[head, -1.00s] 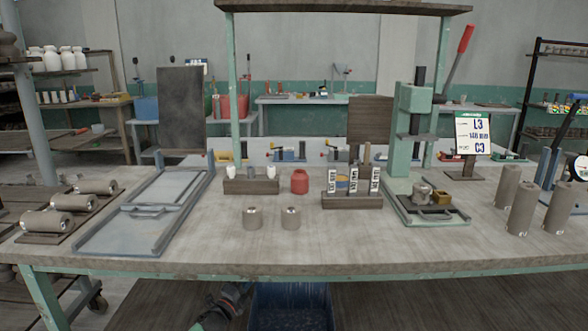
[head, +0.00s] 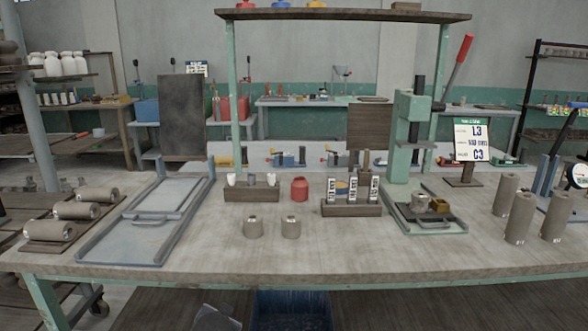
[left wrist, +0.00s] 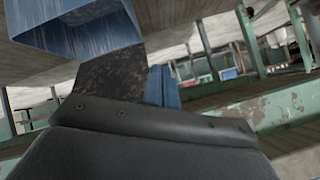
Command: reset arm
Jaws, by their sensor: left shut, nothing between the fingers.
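Only a dark grey part of my left arm (head: 215,318) shows at the bottom edge of the head view, below the table's front edge. In the left wrist view, the black housing of my left gripper (left wrist: 150,130) fills the lower part. My right gripper is in neither view.
The worktable (head: 330,250) carries a blue-grey tray frame (head: 100,248), clay cylinders (head: 253,227), a wooden rack (head: 350,210) and a green press (head: 408,130). The blue bin (head: 291,311) stands below the table. The tabletop's front strip is clear.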

